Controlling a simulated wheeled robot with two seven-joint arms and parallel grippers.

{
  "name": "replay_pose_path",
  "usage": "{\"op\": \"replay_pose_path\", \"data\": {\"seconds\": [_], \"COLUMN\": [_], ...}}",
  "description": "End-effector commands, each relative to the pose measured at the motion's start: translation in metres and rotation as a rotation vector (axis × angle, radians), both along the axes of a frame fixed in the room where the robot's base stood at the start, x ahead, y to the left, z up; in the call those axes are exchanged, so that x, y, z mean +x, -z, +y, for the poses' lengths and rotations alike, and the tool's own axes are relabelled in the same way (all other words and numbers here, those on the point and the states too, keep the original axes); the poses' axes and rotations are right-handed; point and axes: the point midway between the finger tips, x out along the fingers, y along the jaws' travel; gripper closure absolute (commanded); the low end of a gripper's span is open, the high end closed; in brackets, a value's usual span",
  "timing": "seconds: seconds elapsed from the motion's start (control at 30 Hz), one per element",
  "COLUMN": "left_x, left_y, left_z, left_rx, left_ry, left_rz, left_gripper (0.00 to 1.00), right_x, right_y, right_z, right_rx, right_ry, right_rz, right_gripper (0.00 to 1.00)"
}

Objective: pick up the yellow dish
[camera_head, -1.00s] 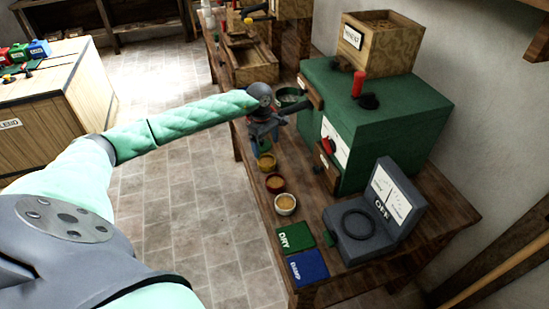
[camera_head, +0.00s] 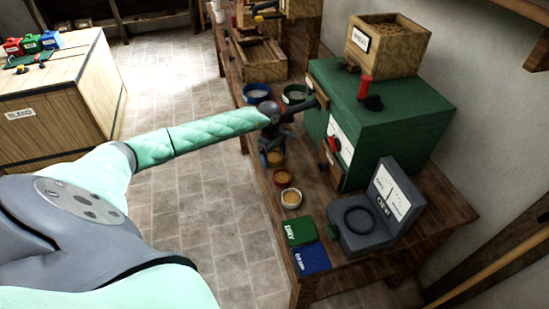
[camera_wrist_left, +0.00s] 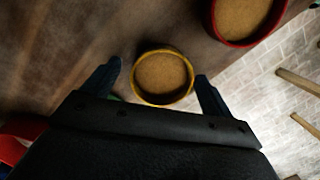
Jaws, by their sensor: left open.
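The yellow dish (camera_head: 275,159) stands on the wooden bench, partly hidden by my left gripper (camera_head: 270,151) in the head view. In the left wrist view the yellow dish (camera_wrist_left: 162,77) is round, with a yellow rim and tan, grainy contents. My left gripper (camera_wrist_left: 158,72) is open, with one finger at each side of the dish and a small gap showing at the left finger. I cannot tell how far above the bench the fingertips are. My right gripper is not in view.
A green machine (camera_head: 395,115) and a grey scale (camera_head: 365,220) stand to the right.

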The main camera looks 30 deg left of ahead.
Motion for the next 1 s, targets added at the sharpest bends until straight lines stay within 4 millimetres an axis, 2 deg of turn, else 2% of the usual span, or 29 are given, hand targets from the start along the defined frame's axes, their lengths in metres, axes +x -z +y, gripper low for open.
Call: {"op": "replay_pose_path", "data": {"seconds": [0.3,0.37,0.57,1.0], "left_x": [0.0,0.0,0.0,0.0005], "left_y": [0.0031,0.0031,0.0029,-0.0026], "left_z": [0.0002,0.0002,0.0003,0.0006], "left_rx": [0.0,0.0,0.0,0.001], "left_ry": [-0.001,-0.001,-0.001,0.0], "left_rz": [0.0,0.0,0.0,-0.001], "left_gripper": [0.14,0.24,0.63,0.64], "right_x": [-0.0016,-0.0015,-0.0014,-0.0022], "right_y": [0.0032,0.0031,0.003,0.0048], "right_z": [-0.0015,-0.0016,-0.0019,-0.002], "right_rx": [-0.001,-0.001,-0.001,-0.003], "right_ry": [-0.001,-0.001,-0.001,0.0], "right_rz": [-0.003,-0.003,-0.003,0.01], "right_gripper": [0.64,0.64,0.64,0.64]}}
